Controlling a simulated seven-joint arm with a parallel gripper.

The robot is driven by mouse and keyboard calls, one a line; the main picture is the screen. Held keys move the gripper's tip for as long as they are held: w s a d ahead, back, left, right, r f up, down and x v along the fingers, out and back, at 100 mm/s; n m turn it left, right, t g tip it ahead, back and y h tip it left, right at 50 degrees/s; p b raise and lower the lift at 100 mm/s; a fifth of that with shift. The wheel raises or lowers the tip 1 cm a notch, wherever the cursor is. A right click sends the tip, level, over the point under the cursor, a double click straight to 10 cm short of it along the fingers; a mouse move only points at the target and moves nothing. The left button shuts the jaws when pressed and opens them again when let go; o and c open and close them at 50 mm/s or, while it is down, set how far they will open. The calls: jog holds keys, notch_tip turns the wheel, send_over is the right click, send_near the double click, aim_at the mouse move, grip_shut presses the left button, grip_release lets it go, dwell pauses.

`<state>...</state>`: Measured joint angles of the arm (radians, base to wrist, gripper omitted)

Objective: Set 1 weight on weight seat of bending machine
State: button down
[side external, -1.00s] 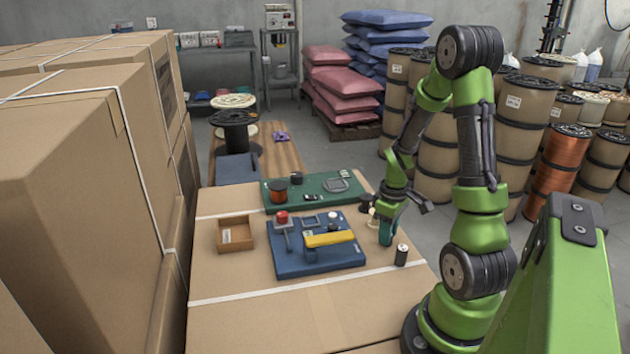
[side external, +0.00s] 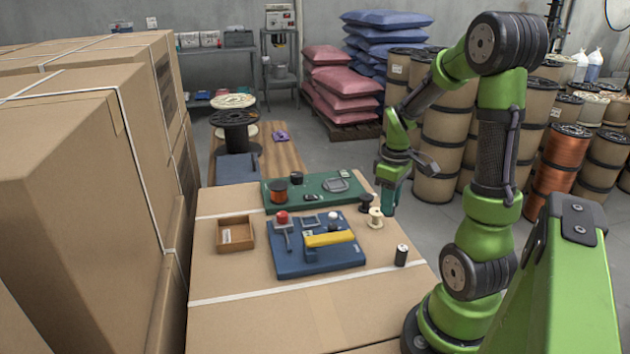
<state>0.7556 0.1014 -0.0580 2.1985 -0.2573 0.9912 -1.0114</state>
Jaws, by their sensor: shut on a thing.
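The bending machine (side external: 316,257) is a blue plate on the carton top, with a yellow bar (side external: 329,239), a red knob (side external: 281,216) and a white-topped post. Its weight seat cannot be made out for certain. My gripper (side external: 391,190) is raised above the right edge of the carton, to the right of the machine and apart from it. It is shut on a teal object (side external: 390,199) that hangs below the hand; whether this is the weight cannot be told. A small dark cylinder with a light top (side external: 402,255) stands at the carton's right side.
A black spool (side external: 367,203) and a cream spool (side external: 375,219) stand below and left of my gripper. A green mat (side external: 322,190) behind the machine holds a copper spool (side external: 278,191) and small items. A brown tray (side external: 235,234) lies left. The front of the carton is clear.

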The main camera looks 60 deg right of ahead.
jog(key=w+a+r+n, duration=0.1)
jog(key=w+a+r, duration=0.15)
jog(key=w, duration=0.75)
jog(key=w+a+r, duration=0.1)
jog(key=w+a, duration=0.2)
jog(key=w, duration=0.6)
jog(key=f, duration=0.9)
jog(key=shift+d+f, duration=0.25)
jog(key=shift+f, duration=0.15)
jog(key=shift+f, duration=0.25)
jog(key=c, duration=0.9)
grip_release()
jog(key=shift+o, duration=0.2)
